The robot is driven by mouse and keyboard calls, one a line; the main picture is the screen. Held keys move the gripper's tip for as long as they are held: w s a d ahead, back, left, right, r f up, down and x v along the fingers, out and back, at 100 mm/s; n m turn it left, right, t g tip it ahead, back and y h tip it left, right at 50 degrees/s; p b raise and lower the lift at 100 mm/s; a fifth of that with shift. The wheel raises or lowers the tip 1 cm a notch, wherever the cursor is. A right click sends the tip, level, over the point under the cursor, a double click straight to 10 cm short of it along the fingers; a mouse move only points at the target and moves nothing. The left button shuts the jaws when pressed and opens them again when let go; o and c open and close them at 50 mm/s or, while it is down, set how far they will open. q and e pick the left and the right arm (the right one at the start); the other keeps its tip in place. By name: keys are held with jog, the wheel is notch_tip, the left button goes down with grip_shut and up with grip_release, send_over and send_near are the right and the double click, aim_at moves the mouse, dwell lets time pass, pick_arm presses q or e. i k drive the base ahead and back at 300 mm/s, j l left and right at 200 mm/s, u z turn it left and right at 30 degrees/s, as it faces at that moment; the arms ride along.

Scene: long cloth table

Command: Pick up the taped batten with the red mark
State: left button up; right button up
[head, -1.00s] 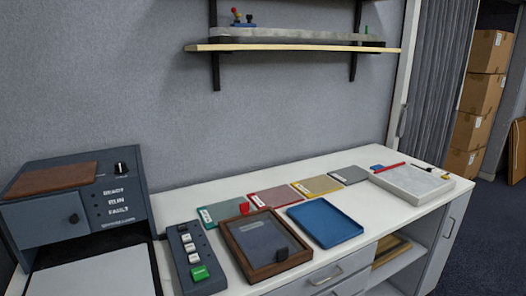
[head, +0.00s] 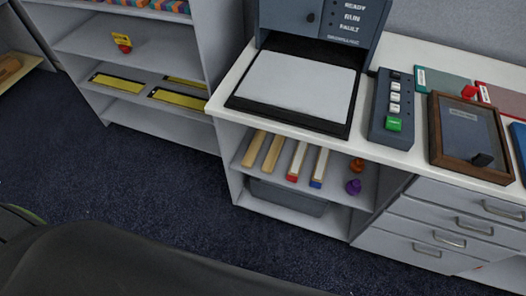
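The batten with the red mark (head: 298,158) lies on the open shelf under the counter, its red end toward me. It is mostly whitish, as if wrapped in tape. A similar whitish batten with a blue end (head: 319,166) lies just to its right, apart from it. Two plain tan battens (head: 254,149) (head: 273,153) lie to its left. Neither of my grippers is in view.
The counter top (head: 232,84) overhangs the shelf. A dark bin (head: 288,198) sits below. Drawers (head: 440,222) are to the right. The carpet (head: 150,190) in front is clear.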

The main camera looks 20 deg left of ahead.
aim_at(293, 175)
jog(key=z, duration=1.6)
jog(key=k+j+z, duration=0.3)
jog(key=k+j, duration=0.15)
jog(key=j, duration=0.25)
jog(key=k+j+z, duration=0.3)
jog(key=k+j, duration=0.2)
jog(key=j, duration=0.15)
